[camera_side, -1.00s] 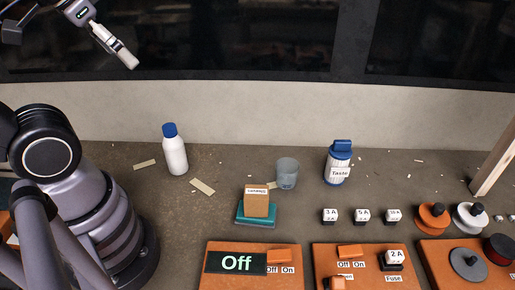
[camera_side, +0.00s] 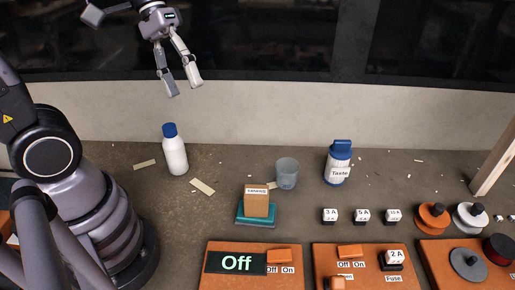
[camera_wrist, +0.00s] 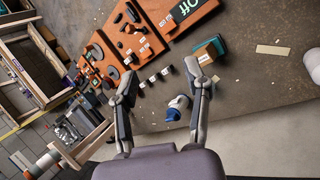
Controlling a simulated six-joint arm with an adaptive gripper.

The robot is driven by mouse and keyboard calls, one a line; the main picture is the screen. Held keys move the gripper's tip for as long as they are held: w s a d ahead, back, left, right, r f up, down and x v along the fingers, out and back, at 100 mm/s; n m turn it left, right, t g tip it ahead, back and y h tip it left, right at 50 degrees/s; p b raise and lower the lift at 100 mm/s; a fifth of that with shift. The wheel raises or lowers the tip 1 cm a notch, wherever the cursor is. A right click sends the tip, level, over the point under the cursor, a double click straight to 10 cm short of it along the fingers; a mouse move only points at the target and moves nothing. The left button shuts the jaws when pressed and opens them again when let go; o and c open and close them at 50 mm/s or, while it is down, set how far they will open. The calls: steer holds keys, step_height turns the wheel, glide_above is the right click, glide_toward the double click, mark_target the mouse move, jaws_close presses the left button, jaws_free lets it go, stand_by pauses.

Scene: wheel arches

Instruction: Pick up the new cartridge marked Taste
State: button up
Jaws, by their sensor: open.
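The cartridge marked Taste (camera_side: 338,166) is a white cylinder with a blue band and a blue cap. It stands upright on the grey worktop, right of the clear cup. In the wrist view the blue-capped cartridge (camera_wrist: 177,106) shows between my fingers' lines, partly beside the right finger. My gripper (camera_side: 184,90) is open and empty. It hangs high in front of the back wall, well above and to the left of the cartridge. Its two fingers (camera_wrist: 163,90) spread apart in the wrist view.
A clear cup (camera_side: 287,173) stands left of the cartridge. A brown box (camera_side: 257,203) sits on a teal base. A white bottle (camera_side: 175,155) with a blue cap stands further left. Small white fuse blocks (camera_side: 362,215) and orange panels (camera_side: 225,284) lie in front.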

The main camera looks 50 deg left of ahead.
steer(key=w+d+f+n+t+h, duration=0.1)
steer(key=w+d+f+n+h, duration=0.2)
steer(key=w, duration=0.4)
steer(key=w+d+f+n+t+h, duration=0.1)
steer(key=w+d+f+n+h, duration=0.1)
steer(key=w+f+n+h, duration=0.25)
steer(key=w+d+f+n+t+h, duration=0.1)
steer(key=w+d+n+h, duration=0.15)
steer(key=w+n, duration=0.4)
steer(key=n+t+y, duration=0.4)
steer(key=n+t, duration=0.6)
glide_toward(351, 145)
steer(key=shift+w+a+f+x, duration=0.1)
steer(key=shift+f+x, duration=0.05)
steer(key=shift+x, duration=1.45)
steer(key=shift+w+a+f+x, duration=0.1)
steer(key=shift+f+x, duration=0.05)
steer(key=shift+x, duration=1.5)
steer(key=shift+w+a+f+x, duration=0.1)
steer(key=shift+f+x, duration=0.05)
steer(key=shift+x, duration=1.45)
jaws_close()
